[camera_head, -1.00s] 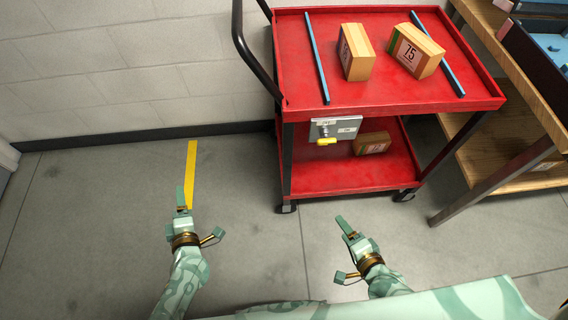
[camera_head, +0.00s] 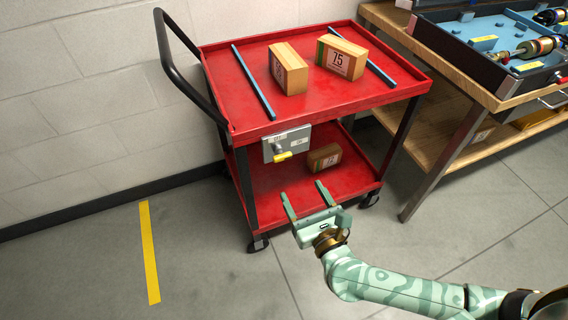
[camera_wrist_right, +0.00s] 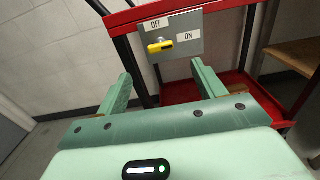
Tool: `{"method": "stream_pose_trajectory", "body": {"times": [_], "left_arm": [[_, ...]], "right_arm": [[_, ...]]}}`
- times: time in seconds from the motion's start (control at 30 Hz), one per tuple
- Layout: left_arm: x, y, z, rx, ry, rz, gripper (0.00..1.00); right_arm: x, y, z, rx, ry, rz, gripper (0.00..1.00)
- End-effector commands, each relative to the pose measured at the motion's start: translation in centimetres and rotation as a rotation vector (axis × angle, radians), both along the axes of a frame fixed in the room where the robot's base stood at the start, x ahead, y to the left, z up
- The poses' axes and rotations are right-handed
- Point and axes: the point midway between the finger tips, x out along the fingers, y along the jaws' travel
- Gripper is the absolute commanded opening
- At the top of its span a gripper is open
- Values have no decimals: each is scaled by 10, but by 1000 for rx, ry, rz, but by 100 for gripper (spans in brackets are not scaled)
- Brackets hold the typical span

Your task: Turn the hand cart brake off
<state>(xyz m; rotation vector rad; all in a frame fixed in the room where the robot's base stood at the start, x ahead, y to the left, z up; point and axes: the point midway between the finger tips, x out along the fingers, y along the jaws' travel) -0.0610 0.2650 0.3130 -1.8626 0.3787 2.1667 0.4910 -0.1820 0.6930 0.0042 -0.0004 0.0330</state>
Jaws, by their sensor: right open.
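The red hand cart (camera_head: 310,105) stands against the wall. A grey brake panel (camera_head: 299,140) hangs below its top tray, with a yellow-handled brake lever (camera_head: 283,156). In the right wrist view the lever (camera_wrist_right: 160,46) lies roughly level, below the OFF label (camera_wrist_right: 155,24) and left of the ON label (camera_wrist_right: 187,36). Which label it is set to is unclear. My right gripper (camera_head: 302,189) is open and empty, below and in front of the panel, apart from the lever. In the right wrist view the lever shows beyond and between its fingers (camera_wrist_right: 161,70). My left gripper is out of view.
Two boxes (camera_head: 290,73) (camera_head: 342,60) and two blue rails (camera_head: 253,82) (camera_head: 363,54) are on the cart's top. Another box (camera_head: 324,158) sits on its lower shelf. A black handle (camera_head: 187,82) rises at left. A wooden workbench (camera_head: 458,62) stands at right. Floor around the yellow strip (camera_head: 149,250) is clear.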

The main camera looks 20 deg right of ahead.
Motion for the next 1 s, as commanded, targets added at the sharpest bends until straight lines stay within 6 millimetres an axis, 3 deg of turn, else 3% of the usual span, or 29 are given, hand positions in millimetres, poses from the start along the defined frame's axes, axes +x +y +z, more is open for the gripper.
{"method": "stream_pose_trajectory", "body": {"times": [0.2,0.4,0.6,0.87,1.0], "left_arm": [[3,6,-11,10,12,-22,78],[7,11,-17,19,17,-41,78],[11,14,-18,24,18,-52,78],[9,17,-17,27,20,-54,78],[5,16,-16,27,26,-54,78]], "right_arm": [[57,2,-4,-2,0,0,69],[93,3,-4,-4,2,0,69],[107,4,-2,-4,2,1,69],[108,4,-1,-4,1,1,69],[107,4,-1,-4,1,1,30]]}}
